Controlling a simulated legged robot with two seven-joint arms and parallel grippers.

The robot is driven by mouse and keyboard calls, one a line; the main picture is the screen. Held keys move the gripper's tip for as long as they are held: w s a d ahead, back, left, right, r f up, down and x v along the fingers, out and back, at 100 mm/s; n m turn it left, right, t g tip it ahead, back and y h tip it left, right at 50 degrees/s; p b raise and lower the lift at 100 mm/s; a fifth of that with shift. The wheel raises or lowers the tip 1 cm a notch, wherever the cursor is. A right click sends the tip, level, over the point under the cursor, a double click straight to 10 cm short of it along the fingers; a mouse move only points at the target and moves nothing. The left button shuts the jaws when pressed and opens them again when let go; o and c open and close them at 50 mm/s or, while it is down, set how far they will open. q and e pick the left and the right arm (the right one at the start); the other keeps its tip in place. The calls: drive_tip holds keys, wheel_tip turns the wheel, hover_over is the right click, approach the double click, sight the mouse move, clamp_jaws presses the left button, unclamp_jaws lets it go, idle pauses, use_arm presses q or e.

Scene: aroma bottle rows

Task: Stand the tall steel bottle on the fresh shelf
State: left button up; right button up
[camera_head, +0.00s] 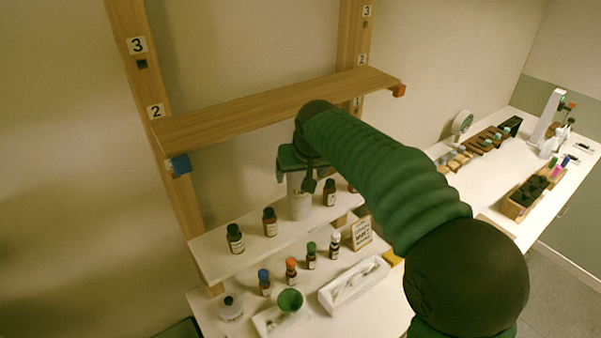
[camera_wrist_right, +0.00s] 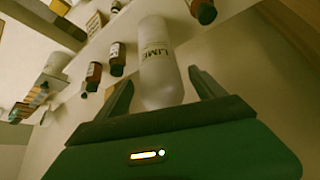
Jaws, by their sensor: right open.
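The tall pale steel bottle (camera_head: 299,203) stands upright on the white middle shelf (camera_head: 218,258), in the row of brown bottles. My right gripper (camera_head: 295,180) is over its upper part, with the arm coming in from the right. In the right wrist view the bottle (camera_wrist_right: 158,62) shows a label reading "LIME" and lies between the two open fingers, with slight gaps on both sides. The bottle's top is hidden by my gripper in the head view. I cannot read a "fresh" label on any shelf. My left gripper is not in view.
A bare wooden shelf (camera_head: 245,107) hangs above, close to my right arm. Brown bottles (camera_head: 270,222) stand beside the steel bottle. Below are small bottles (camera_head: 291,270), a green funnel (camera_head: 289,300), a white tray (camera_head: 352,286) and a sign (camera_head: 361,234).

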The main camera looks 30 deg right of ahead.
drive_tip(key=v, duration=1.2)
drive_tip(key=s+a+f+n+g+y, duration=0.1)
drive_tip(key=s+a+f+g, duration=0.15)
drive_tip(key=f, duration=1.35)
drive_tip(key=s+a+f+n, duration=0.1)
drive_tip(key=s+a+f, duration=0.1)
drive_tip(key=s+f, duration=0.6)
drive_tip(key=s+a+f+n+g, duration=0.1)
drive_tip(key=s+a+f, duration=0.1)
drive_tip(key=s+f, duration=0.5)
wheel_tip(320, 180, down, 3)
drive_tip(key=shift+s+a+r+y, duration=0.15)
drive_tip(key=shift+s+a+y, duration=0.25)
